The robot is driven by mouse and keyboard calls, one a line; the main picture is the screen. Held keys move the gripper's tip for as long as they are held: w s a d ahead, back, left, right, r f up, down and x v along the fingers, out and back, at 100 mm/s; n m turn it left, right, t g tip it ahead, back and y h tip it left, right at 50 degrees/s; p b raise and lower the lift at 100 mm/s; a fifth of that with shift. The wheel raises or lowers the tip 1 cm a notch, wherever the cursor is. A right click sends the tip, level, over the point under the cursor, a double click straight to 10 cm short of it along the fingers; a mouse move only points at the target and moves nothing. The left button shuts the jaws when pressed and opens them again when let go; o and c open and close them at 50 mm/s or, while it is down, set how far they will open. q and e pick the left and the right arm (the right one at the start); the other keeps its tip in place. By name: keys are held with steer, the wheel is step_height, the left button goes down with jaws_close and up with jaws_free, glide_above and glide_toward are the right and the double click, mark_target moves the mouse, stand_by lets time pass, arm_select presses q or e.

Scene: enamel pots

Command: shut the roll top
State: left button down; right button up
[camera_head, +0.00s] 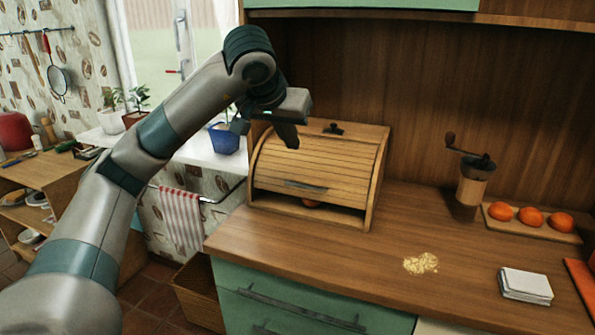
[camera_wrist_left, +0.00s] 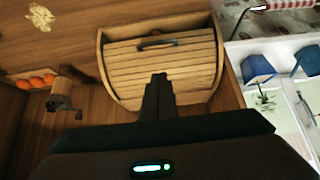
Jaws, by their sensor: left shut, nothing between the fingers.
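The wooden bread box with the slatted roll top (camera_head: 318,165) stands on the counter in the head view. Its roll top is mostly down, with a dark gap below its lower edge and part of an orange-brown item (camera_head: 311,203) showing inside. A dark handle (camera_head: 306,187) sits low on the roll top. My left gripper (camera_head: 291,140) is shut and empty, above the upper left of the box. In the left wrist view the closed fingers (camera_wrist_left: 159,82) point over the slats (camera_wrist_left: 165,65), with the handle (camera_wrist_left: 156,44) beyond them. I cannot tell whether they touch. My right gripper is not in view.
A coffee grinder (camera_head: 473,180) and a board with oranges (camera_head: 531,218) stand to the right. Crumbs (camera_head: 421,263) and a white stack (camera_head: 525,285) lie on the counter (camera_head: 340,255). A blue pot (camera_head: 224,138) stands left of the box. The counter before the box is clear.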

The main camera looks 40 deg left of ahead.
arm_select(q)
glide_toward(315, 166)
step_height(315, 166, down, 3)
steer(key=s, duration=0.1)
steer(key=f, duration=0.2)
steer(key=a+f+p, duration=0.1)
steer(key=shift+s+f, duration=0.4)
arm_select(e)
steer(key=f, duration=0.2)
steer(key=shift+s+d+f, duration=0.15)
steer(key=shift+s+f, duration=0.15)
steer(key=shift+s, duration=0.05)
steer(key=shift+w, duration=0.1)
arm_select(q)
steer(key=shift+f, duration=0.1)
